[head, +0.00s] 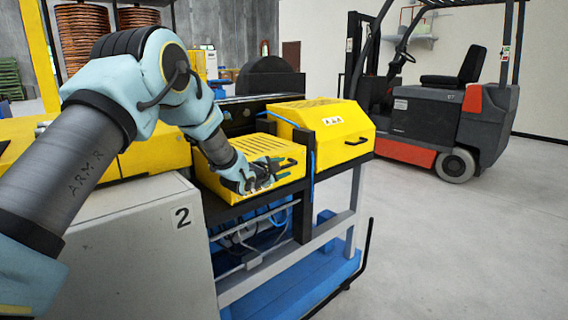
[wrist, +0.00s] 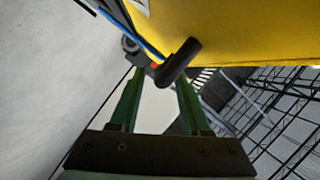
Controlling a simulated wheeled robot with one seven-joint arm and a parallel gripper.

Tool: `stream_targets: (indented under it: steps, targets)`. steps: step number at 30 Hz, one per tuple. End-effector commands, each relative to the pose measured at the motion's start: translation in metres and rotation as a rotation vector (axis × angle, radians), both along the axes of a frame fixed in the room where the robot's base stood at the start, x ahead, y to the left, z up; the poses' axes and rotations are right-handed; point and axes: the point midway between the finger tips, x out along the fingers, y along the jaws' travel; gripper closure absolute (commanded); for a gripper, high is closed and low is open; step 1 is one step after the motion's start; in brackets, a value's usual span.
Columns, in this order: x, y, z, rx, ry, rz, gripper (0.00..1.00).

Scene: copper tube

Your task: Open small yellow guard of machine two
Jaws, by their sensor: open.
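The small yellow guard (head: 262,148) of machine two, a box with a slotted top, sits on the machine frame and looks closed. My gripper (head: 266,181) is at its front face, by the dark handle (head: 288,163). In the wrist view my gripper (wrist: 158,88) is open, with two green fingers apart. A black handle (wrist: 181,61) on a yellow panel (wrist: 225,30) shows at the fingertips, nearer the right finger. I cannot tell whether it lies between the fingers or just beyond them. My arm hides the guard's left part in the head view.
A larger yellow guard (head: 325,118) with its own black handle stands right behind the small one. The grey cabinet (head: 170,250) marked 2 is at the left. Blue hoses (head: 312,165) run by the frame. A forklift (head: 440,110) stands at the back right; floor before it is clear.

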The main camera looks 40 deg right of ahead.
Motion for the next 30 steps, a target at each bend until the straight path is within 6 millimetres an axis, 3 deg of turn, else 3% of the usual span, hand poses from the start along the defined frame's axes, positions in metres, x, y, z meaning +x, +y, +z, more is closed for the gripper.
stream_targets:
  steps: [6, 15, 27, 30]
  targets:
    - [0.005, -0.017, -0.003, -0.001, 0.000, 0.001, 0.53]
    - [0.006, -0.018, -0.005, 0.001, 0.000, 0.001, 0.53]
    - [0.006, -0.018, -0.004, 0.001, 0.000, 0.001, 0.98]
    - [0.006, -0.018, -0.004, 0.001, 0.000, 0.001, 1.00]
